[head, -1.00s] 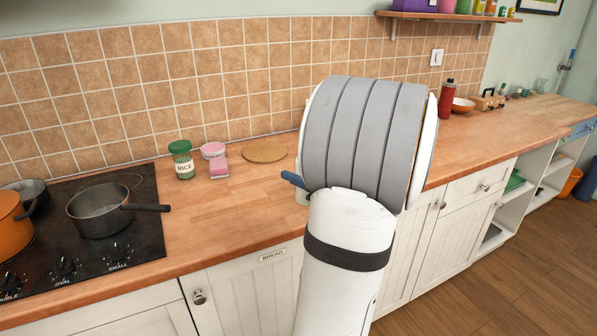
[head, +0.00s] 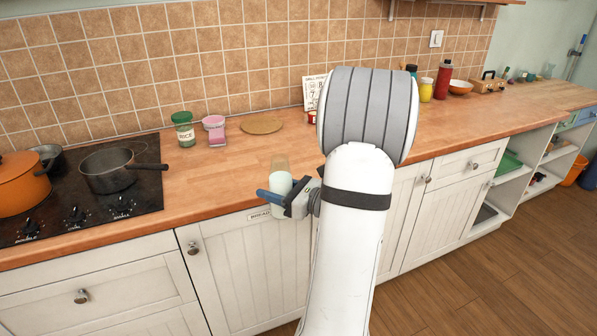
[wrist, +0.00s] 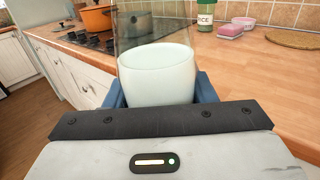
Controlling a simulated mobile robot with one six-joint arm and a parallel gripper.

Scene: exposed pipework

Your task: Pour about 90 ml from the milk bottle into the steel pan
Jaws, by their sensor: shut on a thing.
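The milk bottle (head: 281,181) is clear, with white milk in its lower part, and it stands about upright. My gripper (head: 277,195) is shut on it, near the counter's front edge and right of the hob. In the wrist view the bottle (wrist: 155,72) sits between the blue fingers of my gripper (wrist: 158,92); its top is cut off. The steel pan (head: 108,171) is dark grey with a handle pointing right. It stands on the hob, well left of the bottle. I cannot see into it clearly.
An orange pot (head: 22,186) and a dark pot (head: 48,157) stand on the hob (head: 128,204) left of the pan. A rice jar (head: 184,130), pink sponge (head: 217,136) and round board (head: 261,126) lie along the wall. The counter between hob and bottle is clear.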

